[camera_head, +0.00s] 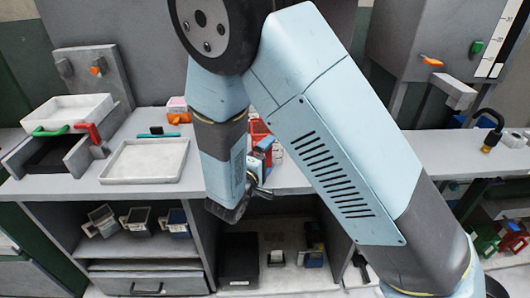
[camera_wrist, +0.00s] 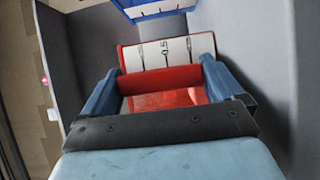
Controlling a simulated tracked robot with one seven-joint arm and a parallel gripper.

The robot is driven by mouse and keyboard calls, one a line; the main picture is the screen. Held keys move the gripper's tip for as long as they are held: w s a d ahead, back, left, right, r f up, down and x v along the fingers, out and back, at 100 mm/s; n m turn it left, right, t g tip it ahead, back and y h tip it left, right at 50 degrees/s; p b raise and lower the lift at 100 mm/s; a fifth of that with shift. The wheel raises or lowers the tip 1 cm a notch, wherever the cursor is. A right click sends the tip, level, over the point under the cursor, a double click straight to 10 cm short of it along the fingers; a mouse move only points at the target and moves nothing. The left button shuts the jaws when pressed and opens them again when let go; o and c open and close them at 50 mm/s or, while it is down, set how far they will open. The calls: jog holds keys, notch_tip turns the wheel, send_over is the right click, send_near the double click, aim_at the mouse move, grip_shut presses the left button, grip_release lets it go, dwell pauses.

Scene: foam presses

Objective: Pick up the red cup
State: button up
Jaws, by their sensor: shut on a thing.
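The red cup (camera_wrist: 160,80) is a red, box-like vessel with a white marked strip on its far side. In the wrist view it sits between the two blue fingers of my gripper (camera_wrist: 160,72), which is shut on it. In the head view my gripper (camera_head: 262,160) is above the front part of the counter, and a red part of the cup (camera_head: 259,131) shows just behind it. My arm hides much of the cup there. I cannot tell whether its base touches the counter.
A blue container (camera_wrist: 158,8) is beyond the cup in the wrist view, with grey walls on both sides. A white tray (camera_head: 146,178) and a white box (camera_head: 68,112) are at left. A shelf (camera_head: 150,250) below holds small bins. Orange and green knobs are at upper right.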

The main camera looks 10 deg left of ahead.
jog(key=shift+r, duration=0.6)
jog(key=s+d+r, duration=0.6)
jog(key=s+r, duration=0.5)
jog(key=s, duration=0.1)
jog(key=shift+s+d+r, duration=0.15)
jog(key=shift+d+r, duration=0.2)
